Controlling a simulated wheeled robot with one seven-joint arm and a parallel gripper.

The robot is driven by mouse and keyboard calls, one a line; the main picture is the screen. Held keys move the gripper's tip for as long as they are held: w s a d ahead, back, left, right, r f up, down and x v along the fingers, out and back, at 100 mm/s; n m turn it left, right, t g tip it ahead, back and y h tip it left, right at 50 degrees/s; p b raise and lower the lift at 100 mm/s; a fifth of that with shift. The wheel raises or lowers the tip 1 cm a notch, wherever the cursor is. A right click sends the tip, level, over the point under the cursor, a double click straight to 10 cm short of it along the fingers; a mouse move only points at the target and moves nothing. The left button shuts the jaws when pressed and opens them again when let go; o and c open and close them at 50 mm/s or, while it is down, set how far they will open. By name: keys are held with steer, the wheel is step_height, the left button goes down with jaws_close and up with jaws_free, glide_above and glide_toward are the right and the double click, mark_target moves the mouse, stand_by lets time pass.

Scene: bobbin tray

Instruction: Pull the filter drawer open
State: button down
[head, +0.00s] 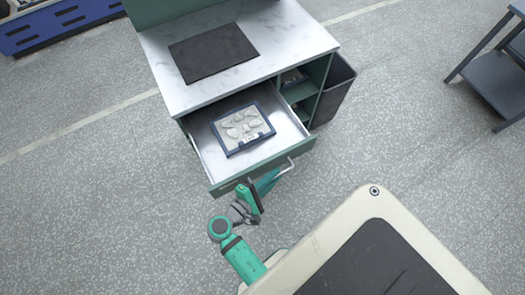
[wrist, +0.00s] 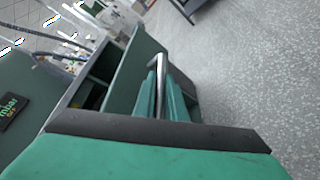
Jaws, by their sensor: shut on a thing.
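The filter drawer (head: 202,146) stands pulled out of the cabinet, its white interior showing. Inside it lies a blue-framed tray (head: 233,149) with pale rounded pieces. The green drawer front (head: 300,151) carries a metal bar handle (head: 288,167). My gripper (head: 270,181) is at this handle, in front of the drawer. In the wrist view the teal fingers of my gripper (wrist: 164,97) are shut on the handle (wrist: 160,70), one on each side. The green drawer front also shows there (wrist: 134,77). The exact finger contact is partly hidden.
The cabinet has a marble-look top (head: 284,35) with a dark mat (head: 214,52). Open shelves (head: 300,92) and a dark bin (head: 337,86) are to the drawer's right. A dark side table (head: 493,80) stands far right. The floor left of the drawer is clear.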

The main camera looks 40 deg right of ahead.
steer(key=shift+s, duration=0.25)
steer(key=c, duration=1.8)
jaws_free()
steer(key=v, duration=1.1)
steer(key=shift+w, duration=0.1)
